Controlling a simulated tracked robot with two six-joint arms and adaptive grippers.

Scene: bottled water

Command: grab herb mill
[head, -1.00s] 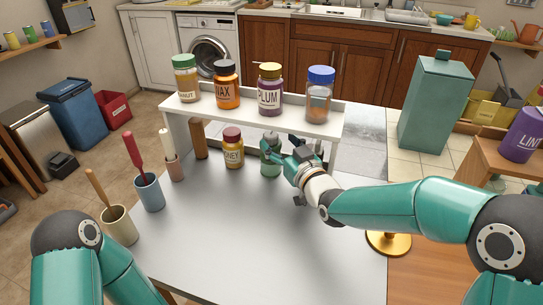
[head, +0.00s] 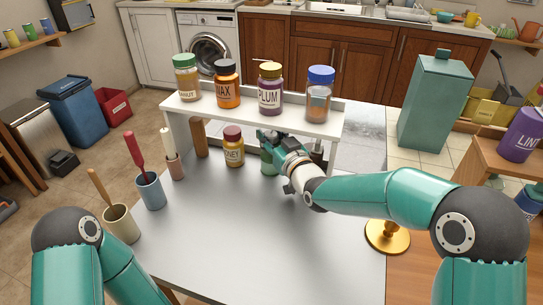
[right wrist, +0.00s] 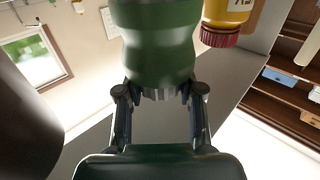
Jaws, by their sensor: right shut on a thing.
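The green herb mill (right wrist: 158,45) stands between the fingers of my right gripper (right wrist: 160,95) in the right wrist view. The gripper is shut on it. In the head view my right gripper (head: 268,140) reaches in from the right at the front of the white shelf. It hides most of the mill, and only a small green part of the mill (head: 267,166) shows below it, low over the grey table. My left gripper is not in view; only my left arm shows.
The honey jar (head: 234,147) stands close left of the mill. Several jars stand on the white shelf (head: 215,108) above. A dark brown object (head: 318,151) is right of my gripper. Cups with utensils (head: 150,190) line the table's left side. The table's front (head: 250,240) is clear.

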